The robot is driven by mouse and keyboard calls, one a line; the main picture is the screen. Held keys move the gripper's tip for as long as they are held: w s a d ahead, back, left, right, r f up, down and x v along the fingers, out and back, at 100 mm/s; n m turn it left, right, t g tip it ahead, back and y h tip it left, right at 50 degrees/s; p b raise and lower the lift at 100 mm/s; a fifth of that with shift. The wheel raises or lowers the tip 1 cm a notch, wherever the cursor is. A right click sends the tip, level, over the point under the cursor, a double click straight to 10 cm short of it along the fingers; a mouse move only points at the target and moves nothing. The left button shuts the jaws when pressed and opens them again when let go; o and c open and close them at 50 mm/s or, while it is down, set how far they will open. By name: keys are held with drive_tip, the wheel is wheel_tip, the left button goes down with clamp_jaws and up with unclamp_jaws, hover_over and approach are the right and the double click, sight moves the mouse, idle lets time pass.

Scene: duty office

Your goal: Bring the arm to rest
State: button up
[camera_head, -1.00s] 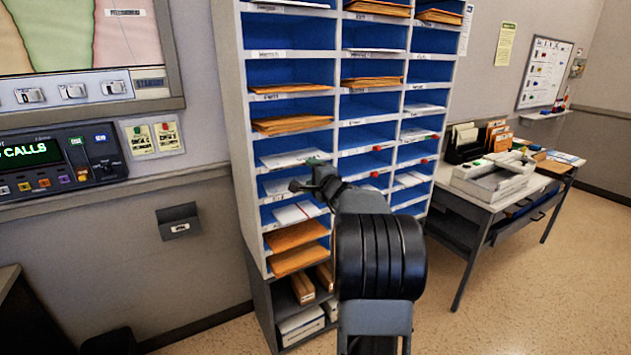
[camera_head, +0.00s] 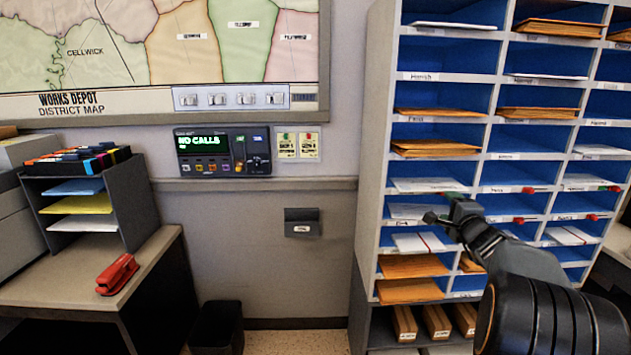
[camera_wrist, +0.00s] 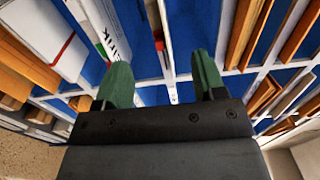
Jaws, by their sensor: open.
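My gripper (camera_head: 445,212) is at the lower right in the head view, in front of the pigeonhole shelf (camera_head: 375,165). Its jaws are open. I see nothing held. My arm reaches in from the lower right corner. Whether the fingertips touch the shelf cannot be told.
The shelf holds brown envelopes (camera_head: 435,147) and white papers. To the left are a wall panel reading NO CALLS (camera_head: 222,152), a district map (camera_head: 130,50), a desk (camera_head: 60,285) with a red stapler (camera_head: 117,274), a paper sorter (camera_head: 140,200) and a black bin (camera_head: 217,328).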

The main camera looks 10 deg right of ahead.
drive_tip(key=s+a+f+n+g+y+p, duration=0.25)
drive_tip(key=s+a+f+n+g, duration=0.3)
drive_tip(key=a, duration=0.45)
drive_tip(key=s+a+f+n+g+y+p, duration=0.1)
drive_tip(key=s+a+f+n+g+y, duration=0.4)
drive_tip(key=a, duration=0.5)
drive_tip(key=s+a+r+n+g+h+p, duration=0.2)
drive_tip(key=s+a+r+n+p, duration=0.1)
drive_tip(key=s, duration=0.4)
drive_tip(key=s+a+r+n+g+h+p, duration=0.1)
drive_tip(key=s+a+r+n+h+p, duration=0.2)
drive_tip(key=s+a+n+p, duration=0.2)
drive_tip(key=s+a+n, duration=0.1)
drive_tip(key=s+a, duration=0.1)
drive_tip(key=s, duration=0.1)
drive_tip(key=shift+s+r+g, duration=0.2)
drive_tip(key=shift+r+g, duration=0.15)
drive_tip(key=shift+r, duration=0.05)
drive_tip(key=shift+n, duration=0.25)
